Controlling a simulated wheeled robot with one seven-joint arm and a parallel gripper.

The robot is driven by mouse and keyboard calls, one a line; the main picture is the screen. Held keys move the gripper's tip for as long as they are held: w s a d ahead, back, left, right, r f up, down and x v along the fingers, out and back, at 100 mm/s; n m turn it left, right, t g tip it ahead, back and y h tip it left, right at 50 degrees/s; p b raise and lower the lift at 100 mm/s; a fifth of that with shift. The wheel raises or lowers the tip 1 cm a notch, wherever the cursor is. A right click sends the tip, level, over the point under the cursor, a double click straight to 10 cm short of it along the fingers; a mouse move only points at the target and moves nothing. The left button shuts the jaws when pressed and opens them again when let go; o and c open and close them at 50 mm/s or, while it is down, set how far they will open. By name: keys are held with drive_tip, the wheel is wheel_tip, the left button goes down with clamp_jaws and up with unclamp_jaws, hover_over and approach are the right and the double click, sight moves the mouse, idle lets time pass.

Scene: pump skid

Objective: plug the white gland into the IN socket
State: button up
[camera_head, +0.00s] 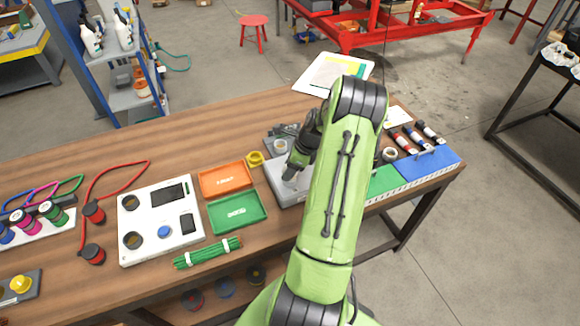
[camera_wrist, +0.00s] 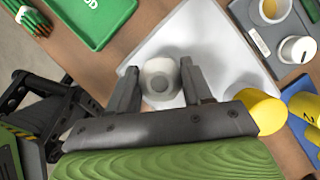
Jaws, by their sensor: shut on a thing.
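I cannot tell whether the gland touches the box. No IN label is readable, and I cannot make out the IN socket.
A green tray (camera_head: 236,213) and an orange tray (camera_head: 226,179) lie left of the box. A white panel (camera_head: 160,250) lies farther left. A yellow cylinder (camera_wrist: 262,110) is close to the right finger. A grey holder (camera_wrist: 262,42) with cups is beyond.

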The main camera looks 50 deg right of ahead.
drive_tip(key=o, duration=1.3)
drive_tip(key=shift+c, duration=0.2)
drive_tip(key=p+v, duration=0.2)
drive_tip(key=v, duration=1.3)
drive_tip(key=shift+s+r, duration=0.2)
drive_tip(key=shift+r, duration=0.15)
